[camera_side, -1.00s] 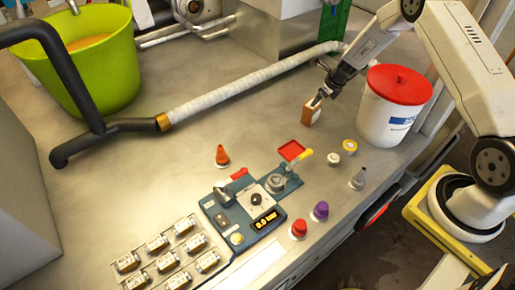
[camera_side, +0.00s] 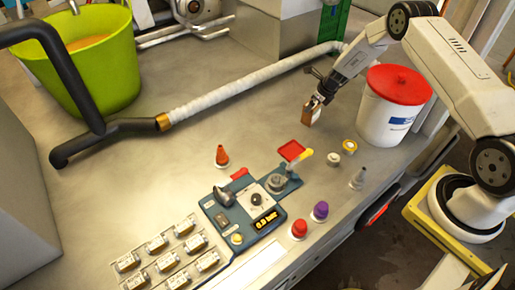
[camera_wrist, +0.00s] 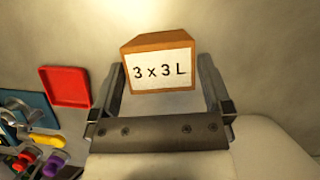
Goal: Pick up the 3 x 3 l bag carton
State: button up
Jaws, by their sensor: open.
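The carton is a small orange-brown box with a white label reading "3 x 3 L" in the wrist view (camera_wrist: 160,72). In the side view the carton (camera_side: 307,117) stands on the metal bench, left of the white bucket. My gripper (camera_wrist: 160,88) is open, with one finger on each side of the carton in the wrist view. A gap shows between the fingers and the carton's sides. In the side view my gripper (camera_side: 316,100) is at the carton's upper part and hides some of it.
A white bucket with a red lid (camera_side: 397,90) stands close on the right. A red tray (camera_side: 291,150), a blue control panel (camera_side: 243,207) and several small bottles with coloured caps are nearer the front. The bench left of the carton is clear up to the white hose (camera_side: 240,88).

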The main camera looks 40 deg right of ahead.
jog(key=shift+x, duration=1.55)
jog(key=c, duration=1.1)
jog(key=shift+o, duration=0.2)
jog(key=shift+w+r, duration=0.1)
jog(key=shift+r, duration=0.1)
jog(key=shift+r, duration=0.8)
jog(key=s+a+r, duration=0.4)
jog(key=s+r, duration=0.7)
jog(key=s, duration=0.2)
jog(key=shift+s, duration=0.25)
jog(key=shift+a, duration=0.1)
